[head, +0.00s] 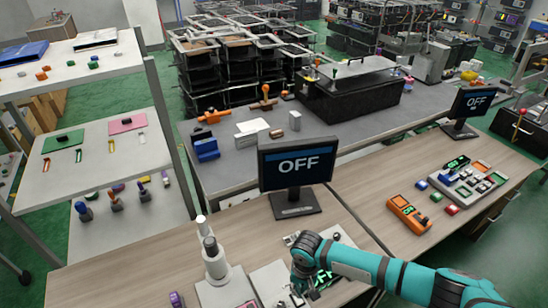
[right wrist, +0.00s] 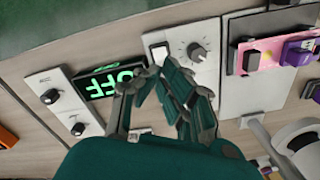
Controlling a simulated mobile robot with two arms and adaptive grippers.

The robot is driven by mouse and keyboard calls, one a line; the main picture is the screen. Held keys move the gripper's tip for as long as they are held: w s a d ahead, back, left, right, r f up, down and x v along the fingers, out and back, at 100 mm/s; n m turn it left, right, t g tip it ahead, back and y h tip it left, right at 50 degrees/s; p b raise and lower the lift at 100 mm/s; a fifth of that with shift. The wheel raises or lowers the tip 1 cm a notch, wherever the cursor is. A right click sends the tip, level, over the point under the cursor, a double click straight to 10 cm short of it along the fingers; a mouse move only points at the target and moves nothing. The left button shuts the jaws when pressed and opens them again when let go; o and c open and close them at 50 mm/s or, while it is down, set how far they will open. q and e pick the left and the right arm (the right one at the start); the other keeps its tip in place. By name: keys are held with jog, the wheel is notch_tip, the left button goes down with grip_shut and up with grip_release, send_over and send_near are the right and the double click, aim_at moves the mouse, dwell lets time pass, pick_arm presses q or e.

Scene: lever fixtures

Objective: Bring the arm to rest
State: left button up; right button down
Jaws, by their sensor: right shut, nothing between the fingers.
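My right arm is teal and reaches in from the right in the head view. Its dark gripper (head: 306,282) is low over the front table, in front of the OFF monitor (head: 297,165). In the right wrist view the gripper (right wrist: 160,72) has its fingers shut with nothing between them. The fingers are over a small panel with a green OFF display (right wrist: 112,82) and a white panel with a grey dial (right wrist: 198,53). I cannot tell whether they touch either. My left gripper is not in view.
A white stepped post (head: 213,258) stands left of the gripper. Orange and grey control boxes (head: 408,213) lie to the right, near a second OFF monitor (head: 467,103). A pink panel (right wrist: 262,54) shows in the wrist view. A shelf (head: 90,170) stands at the left.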

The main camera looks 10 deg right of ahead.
jog(key=s+a+r+n+t+y, duration=0.1)
jog(key=s+a+r+n+y, duration=0.4)
jog(key=s+a, duration=0.55)
jog(key=s+d+r+t+h, duration=0.1)
jog(key=s+d+r+h, duration=0.15)
jog(key=d, duration=0.35)
jog(key=s+d+r+m+t+h, duration=0.1)
jog(key=s+d+r, duration=0.2)
jog(key=d, duration=0.3)
jog(key=s+d+r+t+h, duration=0.1)
jog(key=s+d+r, duration=0.2)
jog(key=d, duration=0.2)
notch_tip(320, 180, down, 33)
jog(key=s+g+b, duration=0.2)
jog(key=b, duration=0.5)
jog(key=s+d+f+b, duration=0.2)
jog(key=s+f+b, duration=0.1)
jog(key=s+f, duration=0.5)
jog(key=s+d+f+g+b, duration=0.1)
jog(key=s+f+b, duration=0.1)
jog(key=s+f, duration=0.6)
notch_tip(320, 180, down, 6)
jog(key=shift+s+d+r+b, duration=0.1)
jog(key=shift+s+d+b, duration=0.1)
jog(key=shift+d+b, duration=0.2)
